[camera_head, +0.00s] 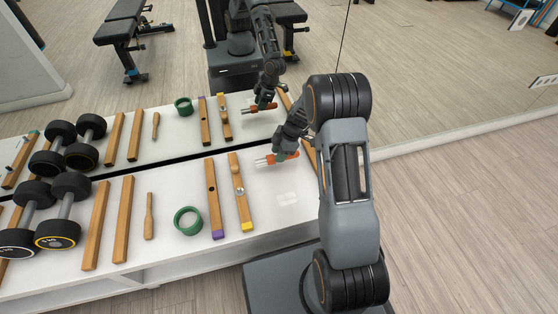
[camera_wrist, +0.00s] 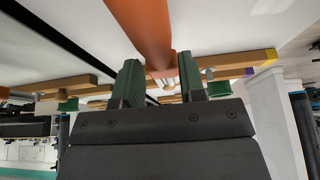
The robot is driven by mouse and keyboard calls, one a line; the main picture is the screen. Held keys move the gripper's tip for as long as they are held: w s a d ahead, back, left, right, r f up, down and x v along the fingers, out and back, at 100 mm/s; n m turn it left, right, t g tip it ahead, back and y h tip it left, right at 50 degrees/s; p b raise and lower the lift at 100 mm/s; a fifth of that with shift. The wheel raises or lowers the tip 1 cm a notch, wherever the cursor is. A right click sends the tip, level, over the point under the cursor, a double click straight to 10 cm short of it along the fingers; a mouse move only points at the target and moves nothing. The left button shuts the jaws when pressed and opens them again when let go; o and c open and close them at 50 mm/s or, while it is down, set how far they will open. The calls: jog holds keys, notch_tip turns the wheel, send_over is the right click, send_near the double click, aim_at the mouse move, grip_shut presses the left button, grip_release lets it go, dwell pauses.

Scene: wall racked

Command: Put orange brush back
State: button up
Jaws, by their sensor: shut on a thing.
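The orange brush (camera_head: 284,155) is in my gripper (camera_head: 282,153), above or close to the white surface, with its pale end to the left in the head view. In the wrist view my gripper (camera_wrist: 161,75) has its two dark green fingers shut on the brush (camera_wrist: 140,25), whose thick orange part runs up out of the frame. The fingers hide part of it. A pale rectangular mark (camera_head: 288,199) lies on the white surface, below the brush in the picture.
On the white surface (camera_head: 178,178) are dumbbells (camera_head: 62,209), plain wooden bars (camera_head: 123,218), a small wooden stick (camera_head: 149,215), a green ring (camera_head: 188,221), and bars with purple (camera_head: 214,200) and yellow (camera_head: 241,192) ends. A mirror behind repeats them. Open floor (camera_head: 460,215) lies right.

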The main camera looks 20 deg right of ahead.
jog(key=shift+w+d+f, duration=0.1)
jog(key=shift+w+f, duration=0.3)
jog(key=shift+f, duration=0.1)
jog(key=shift+w+f+b, duration=0.15)
jog(key=shift+f+b, duration=0.4)
jog(key=shift+f, duration=0.35)
jog(key=shift+w+f+b, duration=0.1)
jog(key=shift+f+b, duration=0.4)
jog(key=shift+f, duration=0.4)
jog(key=shift+f, duration=0.1)
jog(key=o, duration=0.9)
jog(key=shift+o, duration=0.2)
